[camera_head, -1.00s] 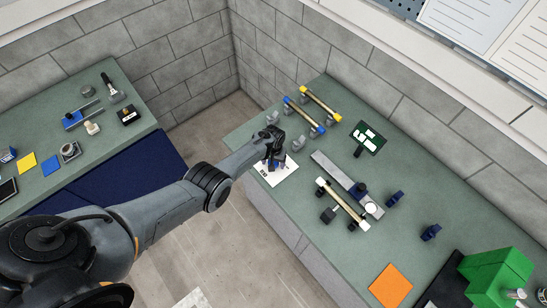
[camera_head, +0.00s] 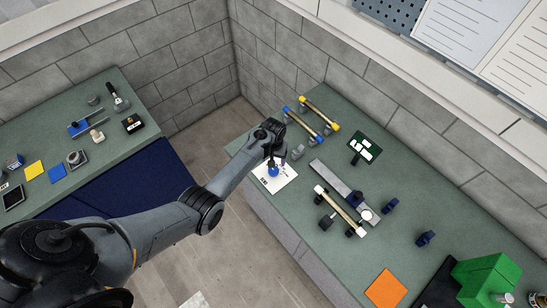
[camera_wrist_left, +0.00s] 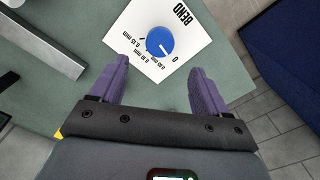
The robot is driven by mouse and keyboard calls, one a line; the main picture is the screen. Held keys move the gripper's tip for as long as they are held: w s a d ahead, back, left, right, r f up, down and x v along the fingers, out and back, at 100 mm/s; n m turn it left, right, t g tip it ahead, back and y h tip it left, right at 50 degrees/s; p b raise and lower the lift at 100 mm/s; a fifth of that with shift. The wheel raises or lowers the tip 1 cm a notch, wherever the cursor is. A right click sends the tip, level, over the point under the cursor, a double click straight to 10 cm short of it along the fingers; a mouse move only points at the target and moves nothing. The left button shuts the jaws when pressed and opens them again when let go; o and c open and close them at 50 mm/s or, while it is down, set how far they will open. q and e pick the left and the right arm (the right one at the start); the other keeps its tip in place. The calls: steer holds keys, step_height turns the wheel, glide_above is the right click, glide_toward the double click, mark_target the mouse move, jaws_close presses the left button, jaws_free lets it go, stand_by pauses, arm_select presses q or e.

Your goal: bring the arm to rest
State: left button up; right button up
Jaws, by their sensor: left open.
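My left arm reaches in from the left in the head view. Its gripper (camera_head: 275,157) is at the near-left end of the right-hand bench, just above a white card (camera_head: 285,181) with a blue knob (camera_head: 273,171). In the left wrist view the two purple fingers of the gripper (camera_wrist_left: 160,66) are apart with nothing between them. The blue knob (camera_wrist_left: 160,41) lies beyond the fingertips, on the white card (camera_wrist_left: 193,43) printed with a dial scale and "BEND". My right gripper is not in view.
On the right-hand bench are rods with blue (camera_head: 303,121) and yellow (camera_head: 319,112) ends, a white-ended rod (camera_head: 340,209), a grey rail (camera_head: 335,180), a dark green board (camera_head: 365,148), an orange square (camera_head: 385,289) and a green block (camera_head: 486,275). Another bench (camera_head: 60,140) stands at left.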

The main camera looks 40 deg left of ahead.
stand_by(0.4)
arm_select(q)
steer(key=s+d+f+m+g+y, duration=0.1)
steer(key=s+f, duration=0.5)
steer(key=s, duration=0.7)
steer(key=s+d+f+m+g, duration=0.1)
steer(key=s+f, duration=0.4)
steer(key=s, duration=0.8)
steer(key=s+d+r+m+t, duration=0.1)
steer(key=d+r, duration=0.4)
steer(key=r, duration=0.9)
steer(key=s+d+r+m+t+h, duration=0.1)
steer(key=d+r+m+t, duration=0.3)
steer(key=r, duration=1)
steer(key=shift+s+d+t, duration=0.2)
steer(key=shift+d+t, duration=0.1)
steer(key=shift+d, duration=0.85)
